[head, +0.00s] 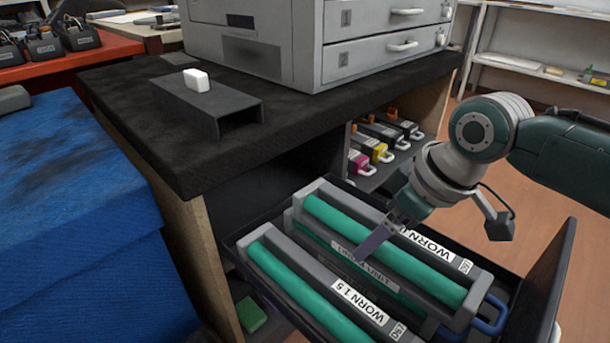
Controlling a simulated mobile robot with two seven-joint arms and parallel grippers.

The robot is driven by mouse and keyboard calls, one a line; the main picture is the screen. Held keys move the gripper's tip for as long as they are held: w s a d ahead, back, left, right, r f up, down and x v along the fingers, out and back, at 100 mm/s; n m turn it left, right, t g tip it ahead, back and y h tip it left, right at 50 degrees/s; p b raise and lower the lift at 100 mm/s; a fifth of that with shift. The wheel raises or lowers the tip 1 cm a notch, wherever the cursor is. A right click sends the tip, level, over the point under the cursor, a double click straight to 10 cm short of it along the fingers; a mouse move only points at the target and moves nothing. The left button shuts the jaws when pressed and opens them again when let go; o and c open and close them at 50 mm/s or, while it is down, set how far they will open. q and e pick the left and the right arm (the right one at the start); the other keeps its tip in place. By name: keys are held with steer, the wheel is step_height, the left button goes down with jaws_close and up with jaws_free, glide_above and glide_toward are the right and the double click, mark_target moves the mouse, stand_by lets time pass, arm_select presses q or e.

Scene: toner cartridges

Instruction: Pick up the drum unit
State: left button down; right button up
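Two drum units lie side by side in an open drawer (232,246). The nearer drum unit (312,302) has a green roller and a white label reading "WORN 1 5". The farther drum unit (385,250) also has a green roller, a label beginning "WORN" and a blue handle at its right end. My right gripper (384,236) comes down from the right over the farther drum unit. One flat finger shows across its roller; the other finger is not clearly seen, so contact and opening are unclear. My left gripper is out of view.
The drawer's tall dark front panel (550,290) stands at the right. The dark countertop (140,120) overhangs the drawer's back left and carries a grey printer (260,45). Several coloured toner cartridges (380,150) sit on a shelf behind. A blue-covered surface (80,230) is at left.

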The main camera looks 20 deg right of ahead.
jaws_close()
stand_by(0.3)
steer(key=shift+r, duration=0.1)
